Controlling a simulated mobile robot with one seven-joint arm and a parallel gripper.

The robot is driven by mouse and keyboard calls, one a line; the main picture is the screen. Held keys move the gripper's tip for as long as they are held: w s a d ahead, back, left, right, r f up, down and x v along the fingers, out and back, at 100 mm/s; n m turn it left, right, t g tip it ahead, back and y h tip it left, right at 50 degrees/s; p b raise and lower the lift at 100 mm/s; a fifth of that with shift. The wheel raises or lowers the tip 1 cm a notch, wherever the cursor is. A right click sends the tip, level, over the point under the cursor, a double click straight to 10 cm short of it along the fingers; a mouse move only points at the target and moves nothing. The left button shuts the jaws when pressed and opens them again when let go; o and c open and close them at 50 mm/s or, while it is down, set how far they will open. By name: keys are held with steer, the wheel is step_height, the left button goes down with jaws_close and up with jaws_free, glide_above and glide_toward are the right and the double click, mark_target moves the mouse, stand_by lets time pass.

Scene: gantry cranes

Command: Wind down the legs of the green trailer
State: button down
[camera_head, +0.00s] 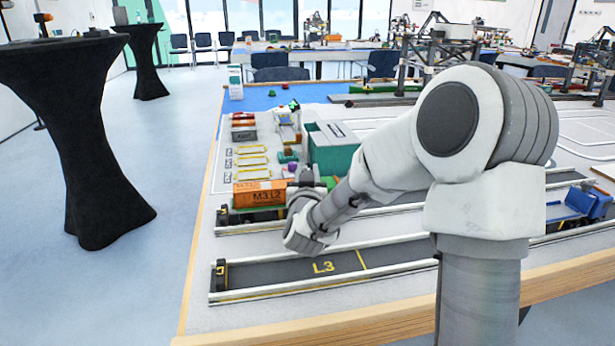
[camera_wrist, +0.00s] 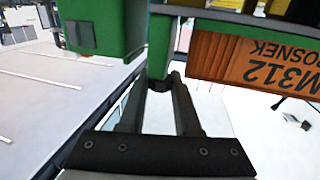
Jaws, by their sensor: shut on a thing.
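The green trailer (camera_wrist: 135,30) fills the top of the wrist view, with a green box on its left. A green upright post (camera_wrist: 160,62), seemingly one of its legs, comes down between the fingers of my gripper (camera_wrist: 158,88). My gripper is shut on this post near its dark lower end. An orange container marked M312 (camera_wrist: 262,68) lies beside it to the right and looks upside down there. In the head view, the orange container (camera_head: 262,193) stands just left of my wrist. My arm hides the gripper and most of the trailer there.
The lane marked L3 (camera_head: 385,258) is empty in front of my wrist. A teal container (camera_head: 332,150) stands behind my forearm. A blue truck (camera_head: 580,204) is at the right. Small yellow frames (camera_head: 252,160) lie behind the orange container. A black draped table (camera_head: 75,110) stands apart at the left.

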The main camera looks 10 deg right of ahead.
steer(key=m+g+h, duration=0.1)
steer(key=m+h, duration=0.1)
steer(key=h, duration=0.1)
steer(key=m+g+h+p, duration=0.1)
steer(key=m+g+h, duration=0.1)
steer(key=m+h, duration=0.1)
steer(key=shift+a+r+h, duration=0.15)
steer(key=shift+h, duration=0.45)
steer(key=m+g+h+p, duration=0.3)
steer(key=g+h, duration=0.1)
steer(key=shift+m+g, duration=0.3)
steer(key=shift+m, duration=0.1)
steer(key=shift+d+m+g+h+p, duration=0.2)
steer(key=shift+m+g+h+p, duration=0.2)
steer(key=shift+m+g+p, duration=0.3)
steer(key=shift+g, duration=0.4)
steer(key=c, duration=0.6)
jaws_free()
steer(key=p+v, duration=0.3)
steer(key=v, duration=1.4)
steer(key=shift+a+f+p, duration=0.2)
steer(key=shift+f+p, duration=0.15)
steer(key=shift+f, duration=0.05)
